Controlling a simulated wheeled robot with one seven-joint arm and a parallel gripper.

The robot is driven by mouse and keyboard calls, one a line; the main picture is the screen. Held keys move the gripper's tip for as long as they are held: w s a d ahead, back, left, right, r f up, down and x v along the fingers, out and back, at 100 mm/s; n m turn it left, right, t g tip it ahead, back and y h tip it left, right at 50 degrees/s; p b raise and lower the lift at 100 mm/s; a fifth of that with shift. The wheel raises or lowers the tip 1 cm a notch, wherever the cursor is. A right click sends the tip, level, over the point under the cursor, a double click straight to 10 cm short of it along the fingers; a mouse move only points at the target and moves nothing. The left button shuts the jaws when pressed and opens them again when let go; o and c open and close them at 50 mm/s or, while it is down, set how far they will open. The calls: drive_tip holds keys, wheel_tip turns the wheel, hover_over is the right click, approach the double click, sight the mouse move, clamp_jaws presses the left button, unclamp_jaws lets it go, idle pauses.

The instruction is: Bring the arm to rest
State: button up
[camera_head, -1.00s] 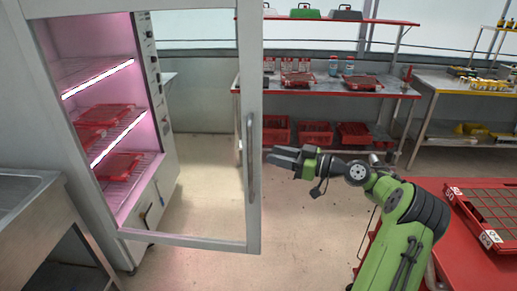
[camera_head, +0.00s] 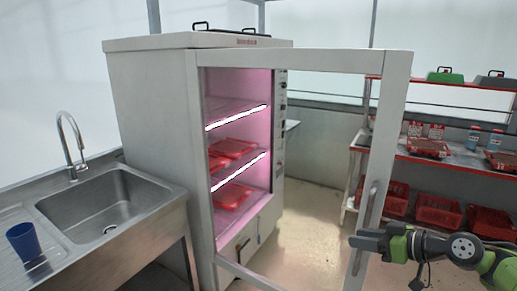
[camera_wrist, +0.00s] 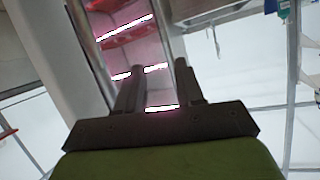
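My gripper (camera_head: 356,239) is at the lower right of the head view, its fingers pointing left and overlapping the open cabinet door's frame in the picture. I cannot tell whether it touches the door. In the wrist view my gripper (camera_wrist: 160,68) has two dark fingers standing apart with nothing between them. My green arm runs off the right edge of the head view. The door handle (camera_head: 369,212) is a vertical bar just above the fingers in the picture.
The lit cabinet (camera_head: 155,130) stands open with red trays (camera_head: 232,196) on its shelves. A steel sink (camera_head: 110,212) and a blue cup (camera_head: 24,241) are at left. A shelf rack (camera_head: 478,165) with red crates (camera_head: 438,212) stands at right. Some floor shows between.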

drive_tip(key=s+a+m+g+h, duration=0.2)
drive_tip(key=s+a+g+h, duration=0.3)
drive_tip(key=s+a, duration=0.8)
drive_tip(key=s+f+m+h, duration=0.1)
drive_tip(key=s+m+h, duration=0.4)
drive_tip(key=s, duration=1.2)
wheel_tip(320, 180, up, 13)
drive_tip(key=p, duration=1.2)
drive_tip(key=shift+w+a+t+p, duration=0.2)
drive_tip(key=shift+w+t+p, duration=0.1)
drive_tip(key=shift+w+p, duration=0.1)
drive_tip(key=shift+f, duration=0.1)
